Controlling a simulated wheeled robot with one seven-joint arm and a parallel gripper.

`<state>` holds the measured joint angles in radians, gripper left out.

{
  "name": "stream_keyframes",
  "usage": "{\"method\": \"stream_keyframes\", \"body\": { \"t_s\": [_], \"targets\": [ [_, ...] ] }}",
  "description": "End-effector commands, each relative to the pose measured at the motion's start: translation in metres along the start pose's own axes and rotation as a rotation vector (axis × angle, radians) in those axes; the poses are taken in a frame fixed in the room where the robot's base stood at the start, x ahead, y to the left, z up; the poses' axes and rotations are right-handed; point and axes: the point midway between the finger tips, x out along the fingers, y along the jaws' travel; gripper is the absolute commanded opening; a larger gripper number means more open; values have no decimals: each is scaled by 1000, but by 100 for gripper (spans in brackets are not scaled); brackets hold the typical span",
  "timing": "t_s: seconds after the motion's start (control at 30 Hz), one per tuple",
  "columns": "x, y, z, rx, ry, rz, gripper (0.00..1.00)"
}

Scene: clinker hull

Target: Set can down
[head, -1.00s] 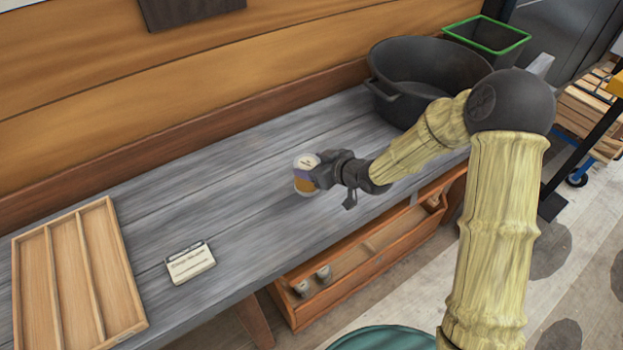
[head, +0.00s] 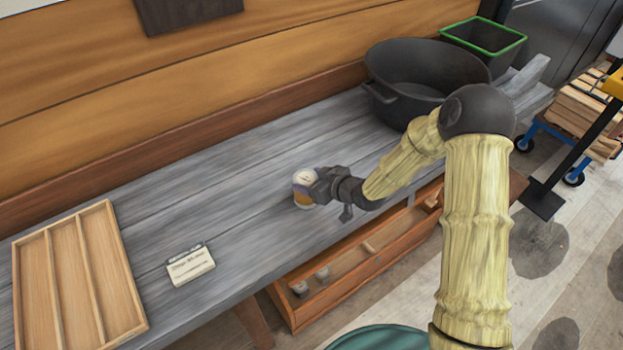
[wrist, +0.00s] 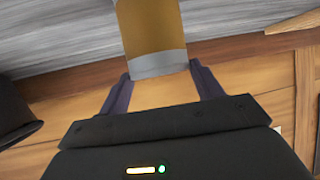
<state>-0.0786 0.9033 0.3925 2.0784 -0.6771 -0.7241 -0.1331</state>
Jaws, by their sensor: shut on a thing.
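The can (head: 303,189), amber with a pale top and a purple patch, is low over the front half of the grey plank bench (head: 235,235). It looks upright. In the wrist view the can (wrist: 152,28) shows its amber side and silver rim between the two dark fingers; its other end is out of frame. My gripper (head: 314,184) reaches in from the right and is shut on the can. I cannot tell whether the can touches the bench.
A divided wooden tray (head: 77,275) and a small lettered card (head: 190,265) lie to the left. A large black tub (head: 415,85) and a green-rimmed bin (head: 484,42) stand at the back right. A wooden trough (head: 345,275) holding small items sits below the bench front. Bench around the can is clear.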

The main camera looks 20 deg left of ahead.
Motion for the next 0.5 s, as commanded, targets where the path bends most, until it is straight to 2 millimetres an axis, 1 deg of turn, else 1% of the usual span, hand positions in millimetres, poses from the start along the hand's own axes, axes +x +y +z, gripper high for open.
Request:
{"method": "stream_keyframes", "body": {
  "t_s": [0.13,0.17,0.23,0.27,0.5],
  "targets": [
    [1,0,1,0,2,0,10],
    [1,0,1,0,0,0,71],
    [0,0,1,1,-1,0,85],
    [0,0,1,1,-1,0,87],
    [0,0,1,1,-1,-1,87]
  ]
}}
